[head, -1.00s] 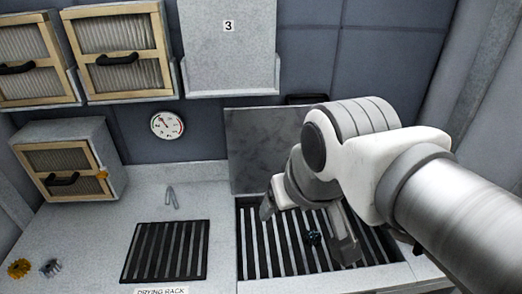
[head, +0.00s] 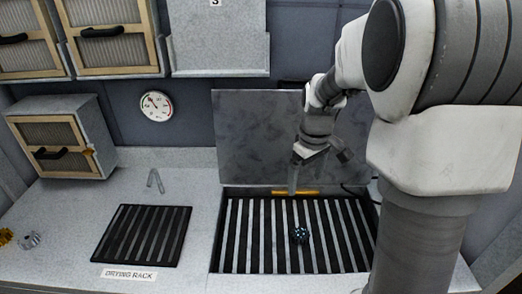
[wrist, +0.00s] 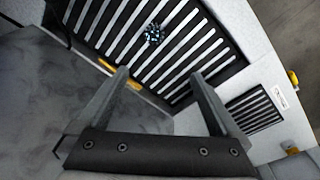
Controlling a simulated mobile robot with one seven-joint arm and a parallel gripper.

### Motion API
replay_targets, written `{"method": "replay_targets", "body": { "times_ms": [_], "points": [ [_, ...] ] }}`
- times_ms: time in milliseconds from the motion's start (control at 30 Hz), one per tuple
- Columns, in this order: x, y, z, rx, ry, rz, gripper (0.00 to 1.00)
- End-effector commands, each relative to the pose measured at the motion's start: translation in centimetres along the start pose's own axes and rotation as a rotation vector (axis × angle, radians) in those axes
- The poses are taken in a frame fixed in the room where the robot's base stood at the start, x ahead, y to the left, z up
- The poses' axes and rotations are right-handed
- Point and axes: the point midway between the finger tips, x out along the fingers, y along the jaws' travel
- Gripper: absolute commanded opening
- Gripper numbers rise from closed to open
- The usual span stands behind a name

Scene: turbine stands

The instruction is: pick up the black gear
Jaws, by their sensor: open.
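The black gear (head: 300,235), dark with bluish glints, lies on the slatted rack (head: 233,235) in the open-lidded bay. It also shows in the wrist view (wrist: 154,34), near the top, beyond the fingertips. My gripper (head: 316,172) is behind and above the gear in the head view, in front of the raised lid. In the wrist view my gripper (wrist: 160,77) has its two fingers spread apart with nothing between them. The gear is clear of both fingers.
The raised lid (head: 265,135) stands behind the bay, with a yellow strip (head: 310,192) at its foot. A drying rack (head: 142,235) lies left of the bay. A yellow gear (head: 6,236) and a grey gear (head: 31,240) sit at the far left. Cabinets hang above.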

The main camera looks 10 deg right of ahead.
Motion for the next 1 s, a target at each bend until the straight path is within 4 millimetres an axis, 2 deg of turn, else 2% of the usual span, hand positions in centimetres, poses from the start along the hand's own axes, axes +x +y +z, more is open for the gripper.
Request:
{"method": "replay_targets", "body": {
  "times_ms": [33, 200, 467, 800, 1000],
  "points": [
    [2.3, 0.8, -0.2, -0.018, -0.021, -0.011, 1.0],
    [6.5, 2.4, -0.8, -0.073, -0.06, -0.035, 1.0],
    [9.5, 3.0, -0.8, -0.103, -0.082, -0.05, 1.0],
    [16.6, 2.6, -0.1, -0.103, -0.083, -0.05, 1.0],
    [19.8, 2.5, 0.1, -0.103, -0.081, -0.048, 1.0]
  ]
}}
